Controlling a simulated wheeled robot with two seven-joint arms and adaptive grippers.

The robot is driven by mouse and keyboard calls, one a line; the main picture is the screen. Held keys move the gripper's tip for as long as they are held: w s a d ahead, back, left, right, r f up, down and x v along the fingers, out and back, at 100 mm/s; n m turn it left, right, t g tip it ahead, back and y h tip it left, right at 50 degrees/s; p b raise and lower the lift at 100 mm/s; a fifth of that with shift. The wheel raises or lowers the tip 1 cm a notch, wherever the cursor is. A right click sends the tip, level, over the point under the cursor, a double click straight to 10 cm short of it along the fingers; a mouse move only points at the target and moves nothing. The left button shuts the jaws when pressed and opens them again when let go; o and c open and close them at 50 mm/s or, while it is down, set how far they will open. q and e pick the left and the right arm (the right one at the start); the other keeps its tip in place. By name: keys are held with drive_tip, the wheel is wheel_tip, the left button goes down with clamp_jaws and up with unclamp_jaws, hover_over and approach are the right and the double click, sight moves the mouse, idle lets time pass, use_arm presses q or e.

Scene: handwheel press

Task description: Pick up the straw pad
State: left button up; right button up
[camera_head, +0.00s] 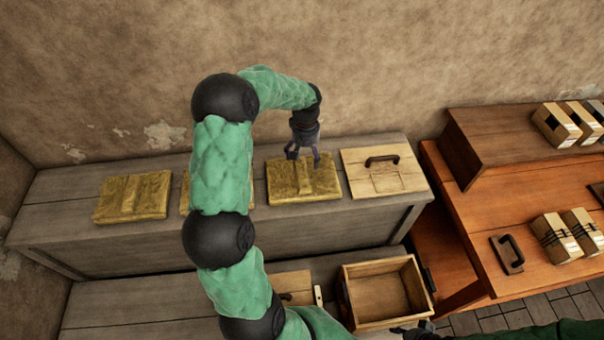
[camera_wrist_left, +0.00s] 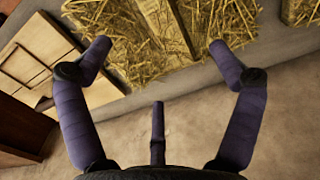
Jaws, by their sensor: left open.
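Three yellow straw pads lie in a row on the grey wooden bench: one at the left (camera_head: 132,198), one partly hidden behind my left arm (camera_head: 186,198), and one at the right (camera_head: 285,190). My left gripper (camera_head: 303,157) is open above the right pad, fingers pointing down. Another pad (camera_wrist_left: 300,12) shows at the upper right there. My right gripper (camera_head: 415,330) shows only as a dark piece at the bottom edge; its jaws are unclear.
A pale wooden board with a dark handle (camera_head: 385,182) lies beside the right pad, and also shows in the left wrist view (camera_wrist_left: 32,58). The wall is close behind the bench. An open wooden box (camera_head: 385,265) stands in front. An orange table (camera_head: 470,240) with wrapped blocks is at the right.

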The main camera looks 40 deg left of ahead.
sight(305, 172)
use_arm(q)
wheel_tip(305, 172, down, 9)
drive_tip(key=shift+f, duration=0.1)
drive_tip(key=c, duration=1.6)
drive_tip(key=shift+c, duration=0.2)
